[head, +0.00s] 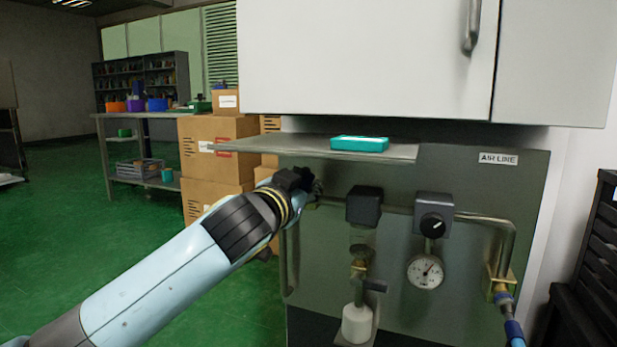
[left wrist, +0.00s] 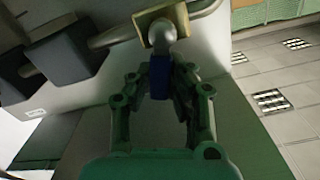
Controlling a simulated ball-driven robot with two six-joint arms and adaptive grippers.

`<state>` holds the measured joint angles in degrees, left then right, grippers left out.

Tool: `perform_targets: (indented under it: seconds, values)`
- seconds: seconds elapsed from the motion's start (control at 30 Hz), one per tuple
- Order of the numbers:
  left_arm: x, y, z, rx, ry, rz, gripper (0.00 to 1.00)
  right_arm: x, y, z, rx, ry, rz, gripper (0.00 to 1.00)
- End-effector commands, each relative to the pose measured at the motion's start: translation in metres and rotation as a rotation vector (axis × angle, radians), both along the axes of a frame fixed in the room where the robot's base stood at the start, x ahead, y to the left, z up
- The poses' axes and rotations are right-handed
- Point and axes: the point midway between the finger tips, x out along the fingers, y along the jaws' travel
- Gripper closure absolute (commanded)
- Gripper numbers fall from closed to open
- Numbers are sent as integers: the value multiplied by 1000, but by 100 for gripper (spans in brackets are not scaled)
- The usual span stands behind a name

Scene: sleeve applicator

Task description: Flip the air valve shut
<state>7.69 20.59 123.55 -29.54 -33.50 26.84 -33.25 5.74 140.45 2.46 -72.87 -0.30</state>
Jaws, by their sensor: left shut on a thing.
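My left gripper (head: 308,184) reaches the left end of the pipe on the air-line panel (head: 484,182). It hides most of the air valve in the head view. In the left wrist view, the valve's brass body (left wrist: 152,22) sits on the pipe (left wrist: 118,36). Its blue handle (left wrist: 160,76) points from the body toward my gripper, roughly across the pipe in that picture. The left gripper (left wrist: 165,82) has its fingers on both sides of the handle and is shut on it. My right gripper is in neither view.
A shelf (head: 285,147) with a teal box (head: 359,144) juts out just above my left gripper. A filter unit (head: 357,322), a regulator (head: 433,213) and a gauge (head: 425,272) are to its right. Cardboard boxes (head: 215,165) stand behind at left.

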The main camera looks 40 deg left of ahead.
Motion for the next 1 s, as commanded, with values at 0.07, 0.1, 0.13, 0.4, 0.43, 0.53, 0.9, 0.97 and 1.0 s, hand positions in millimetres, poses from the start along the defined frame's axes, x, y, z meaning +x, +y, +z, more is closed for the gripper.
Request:
perform_targets:
  seconds: [0.07, 0.1, 0.13, 0.4, 0.43, 0.53, 0.9, 0.97, 1.0]
  values:
    - [-1, 2, 4, -51, -12, 0, 100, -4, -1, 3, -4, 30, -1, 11]
    - [-1, 4, 4, -79, -19, 0, 100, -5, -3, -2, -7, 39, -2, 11]
    - [-2, 5, 4, -100, -24, 0, 100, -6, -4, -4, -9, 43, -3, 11]
    - [-3, 12, 3, -260, -61, 1, 100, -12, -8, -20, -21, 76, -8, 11]
    - [-3, 12, 3, -272, -64, 1, 100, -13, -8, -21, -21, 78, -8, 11]
    - [-4, 14, 2, -308, -73, 1, 100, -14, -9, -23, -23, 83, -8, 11]
    - [-4, 16, 1, -352, -82, 0, 100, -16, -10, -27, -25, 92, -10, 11]
    - [-4, 16, 1, -351, -82, 1, 100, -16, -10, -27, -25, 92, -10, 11]
    - [-4, 16, 1, -351, -82, 1, 100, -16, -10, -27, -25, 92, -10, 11]
